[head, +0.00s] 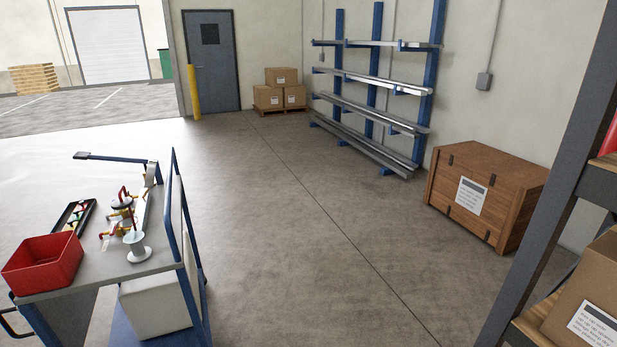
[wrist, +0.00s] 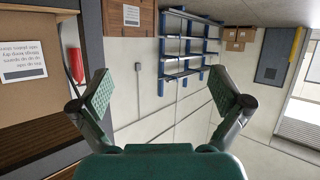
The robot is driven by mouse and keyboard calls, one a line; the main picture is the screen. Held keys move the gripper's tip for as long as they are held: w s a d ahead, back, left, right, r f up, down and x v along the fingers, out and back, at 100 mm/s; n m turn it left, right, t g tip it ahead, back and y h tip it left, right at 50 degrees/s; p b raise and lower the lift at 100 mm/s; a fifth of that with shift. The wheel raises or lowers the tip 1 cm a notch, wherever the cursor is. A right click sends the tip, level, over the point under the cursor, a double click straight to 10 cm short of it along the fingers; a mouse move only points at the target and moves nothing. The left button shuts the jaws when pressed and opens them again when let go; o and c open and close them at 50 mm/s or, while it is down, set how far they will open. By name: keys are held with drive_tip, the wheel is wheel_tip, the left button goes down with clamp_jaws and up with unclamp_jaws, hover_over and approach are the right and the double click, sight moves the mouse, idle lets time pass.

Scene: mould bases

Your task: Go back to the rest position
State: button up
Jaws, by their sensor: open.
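My gripper (wrist: 164,100) shows in the wrist view with its two green-padded fingers spread wide apart. It is open and nothing is between the fingers. The wrist view looks out over the room upside down, with the wall rack behind the fingers. The arm and gripper do not show in the head view. No mould base can be made out for certain in either view.
A workbench cart (head: 103,275) at left holds a red bin (head: 45,264), a dark tray (head: 74,217) and a white spool (head: 137,246). A wooden crate (head: 483,195) and blue rack (head: 378,90) line the right wall. Shelving (head: 560,160) stands at near right. The middle floor is clear.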

drive_tip(key=s+a+r+n+y, duration=0.1)
drive_tip(key=s+a, duration=0.3)
drive_tip(key=s, duration=0.4)
drive_tip(key=s+a+r+t+y, duration=0.1)
drive_tip(key=s+a, duration=0.3)
drive_tip(key=s, duration=0.4)
drive_tip(key=s+a+r+n+y, duration=0.1)
drive_tip(key=s+a, duration=0.3)
drive_tip(key=s, duration=0.4)
drive_tip(key=s+a+r+y, duration=0.1)
drive_tip(key=s+r, duration=0.7)
drive_tip(key=s+a+r+n+t, duration=0.1)
drive_tip(key=s+a+r, duration=0.1)
drive_tip(key=s+r, duration=0.6)
drive_tip(key=shift+s+a+r+y, duration=0.25)
drive_tip(key=shift+s+r+y, duration=0.05)
drive_tip(key=shift+r+y, duration=0.1)
